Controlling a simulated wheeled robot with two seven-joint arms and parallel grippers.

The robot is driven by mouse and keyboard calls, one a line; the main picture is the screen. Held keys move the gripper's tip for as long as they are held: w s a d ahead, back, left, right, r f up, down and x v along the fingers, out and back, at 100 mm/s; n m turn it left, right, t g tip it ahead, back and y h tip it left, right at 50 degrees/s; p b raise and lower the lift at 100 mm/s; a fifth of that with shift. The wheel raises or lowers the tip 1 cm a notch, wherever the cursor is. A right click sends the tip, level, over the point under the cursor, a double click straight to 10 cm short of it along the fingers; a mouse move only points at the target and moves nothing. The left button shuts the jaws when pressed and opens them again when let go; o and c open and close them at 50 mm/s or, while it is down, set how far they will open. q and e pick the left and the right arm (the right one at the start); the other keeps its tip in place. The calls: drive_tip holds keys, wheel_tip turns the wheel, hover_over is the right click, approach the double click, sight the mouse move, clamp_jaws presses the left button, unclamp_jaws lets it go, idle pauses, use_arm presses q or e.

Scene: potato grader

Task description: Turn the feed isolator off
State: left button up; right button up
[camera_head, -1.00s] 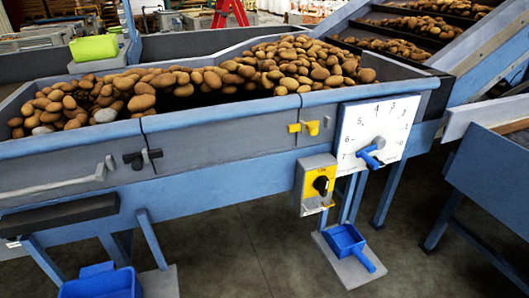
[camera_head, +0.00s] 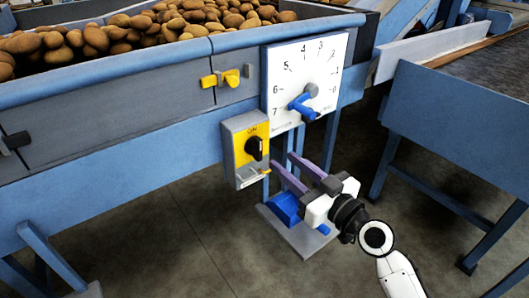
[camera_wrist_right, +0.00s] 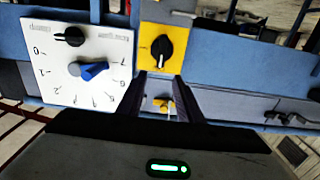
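The feed isolator (camera_head: 246,143) is a grey box with a yellow face, marked ON at the top, on the blue hopper frame. Its black rotary knob (camera_head: 254,149) faces me; it also shows in the right wrist view (camera_wrist_right: 162,48), upside down. My right gripper (camera_head: 283,162) is open and empty, its two purple fingers pointing towards the box from the lower right. The fingertips appear close to the knob but apart from it. In the wrist view the knob lies just beyond the gap between the fingers. My left gripper is out of view.
A white numbered dial (camera_head: 306,80) with a blue handle (camera_head: 303,106) is right of the isolator. A yellow latch (camera_head: 221,79) sits above it. A blue side unit (camera_head: 445,120) stands right.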

sight(261, 143)
drive_tip(key=x, duration=0.9)
drive_tip(key=shift+w+a+b, duration=0.1)
drive_tip(key=shift+w+b, duration=0.05)
drive_tip(key=shift+b, duration=0.15)
clamp_jaws()
